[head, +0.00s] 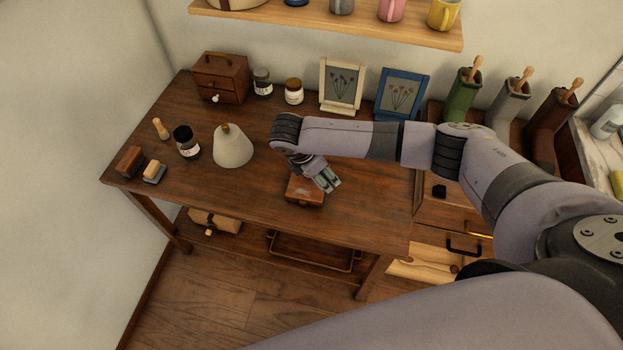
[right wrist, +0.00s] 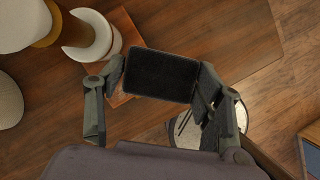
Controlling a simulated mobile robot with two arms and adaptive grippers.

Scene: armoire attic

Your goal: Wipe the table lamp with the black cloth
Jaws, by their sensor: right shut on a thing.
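The table lamp (head: 232,150), a cream cone-shaped shade with a brown top, stands upright on the wooden table, left of my right gripper. My right gripper (head: 328,180) is over the front middle of the table, apart from the lamp. In the right wrist view, my right gripper (right wrist: 160,80) is shut on the black cloth (right wrist: 160,74), a flat dark rectangle between its fingers. The cloth cannot be made out in the head view. My left gripper is out of view.
A small reddish-brown box (head: 304,191) lies beneath my right gripper. A dark jar (head: 186,142) stands just left of the lamp; a brown-lidded jar (head: 293,92) and picture frames (head: 341,86) stand behind. The table's front middle (head: 255,195) is clear. A shelf (head: 330,22) hangs above.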

